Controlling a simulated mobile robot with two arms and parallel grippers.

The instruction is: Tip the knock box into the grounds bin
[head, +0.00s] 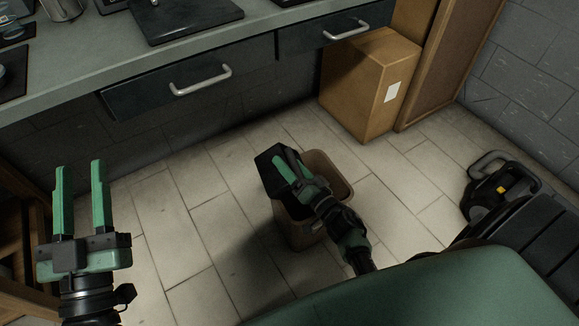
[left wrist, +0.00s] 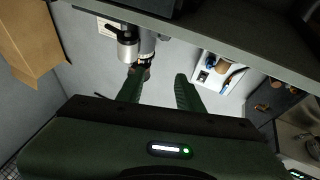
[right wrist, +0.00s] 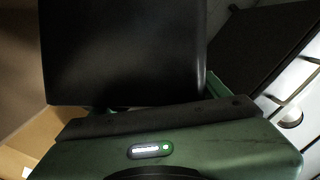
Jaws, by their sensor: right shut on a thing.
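The knock box (head: 268,164), a black box, is in my right gripper (head: 289,171) over the left back part of the grounds bin. In the right wrist view the knock box (right wrist: 125,52) fills the upper part, close in front of the gripper. It looks tilted, but its opening and contents are hidden. The grounds bin (head: 299,234) is a brown open-topped bin on the tiled floor; the box and my right arm cover part of its mouth. My left gripper (head: 81,164) is open and empty, off to the left, away from both. It also shows in the left wrist view (left wrist: 158,78).
A counter (head: 120,66) with drawers runs along the back. A cardboard box (head: 365,85) stands on the floor at the back right. A black case with a handle (head: 500,188) is at the right. A wooden frame (head: 22,235) is at the left. Floor left of the bin is clear.

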